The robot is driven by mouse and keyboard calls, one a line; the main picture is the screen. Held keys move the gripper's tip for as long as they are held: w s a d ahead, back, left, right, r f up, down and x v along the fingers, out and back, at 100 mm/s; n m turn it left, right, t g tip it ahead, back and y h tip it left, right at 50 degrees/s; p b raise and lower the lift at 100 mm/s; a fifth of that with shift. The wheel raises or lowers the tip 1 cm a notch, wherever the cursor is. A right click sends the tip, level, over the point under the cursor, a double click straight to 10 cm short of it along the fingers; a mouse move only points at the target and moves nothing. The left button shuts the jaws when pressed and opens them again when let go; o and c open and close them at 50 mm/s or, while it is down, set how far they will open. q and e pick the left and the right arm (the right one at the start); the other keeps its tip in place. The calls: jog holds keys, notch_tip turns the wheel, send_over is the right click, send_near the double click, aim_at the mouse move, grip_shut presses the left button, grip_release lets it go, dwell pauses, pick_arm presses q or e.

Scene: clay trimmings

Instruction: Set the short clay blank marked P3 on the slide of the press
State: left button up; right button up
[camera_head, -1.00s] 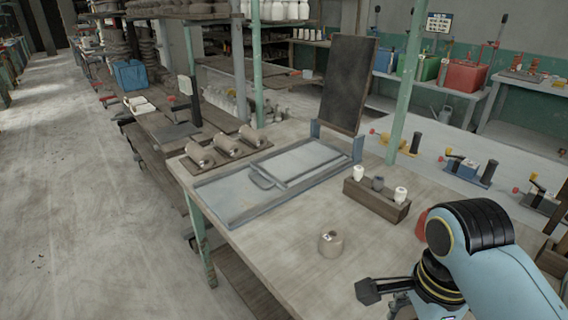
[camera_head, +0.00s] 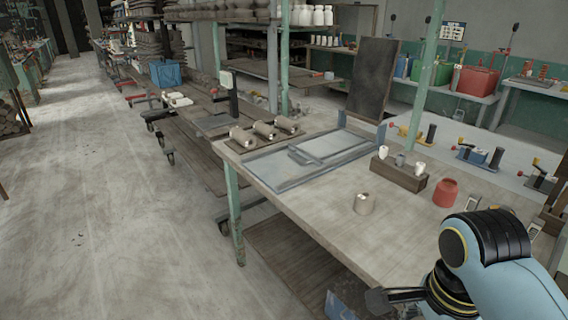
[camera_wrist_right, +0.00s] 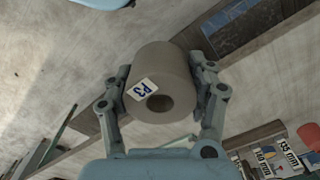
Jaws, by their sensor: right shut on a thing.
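The clay blank marked P3 (camera_wrist_right: 172,70) is a short grey-brown hollow cylinder with a white label. In the right wrist view it sits between the two fingers of my right gripper (camera_wrist_right: 160,98), which is shut on it. In the head view my right gripper (camera_head: 392,297) is low right, in front of the table, and the held blank is not visible there. A dark plate with an upright post and lever (camera_head: 230,102) stands on the cart behind the table. I cannot tell for sure whether it is the press, and no slide is clear. My left gripper is out of view.
Three longer blanks lie on a board (camera_head: 228,143) at the table's far left. A blue-grey tray (camera_head: 280,169), a wooden block with small pots (camera_head: 400,175) and a red cup (camera_head: 446,192) are also there. The left floor is clear.

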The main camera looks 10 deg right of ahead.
pick_arm(q)
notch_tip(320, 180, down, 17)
jog(key=b, duration=1.7)
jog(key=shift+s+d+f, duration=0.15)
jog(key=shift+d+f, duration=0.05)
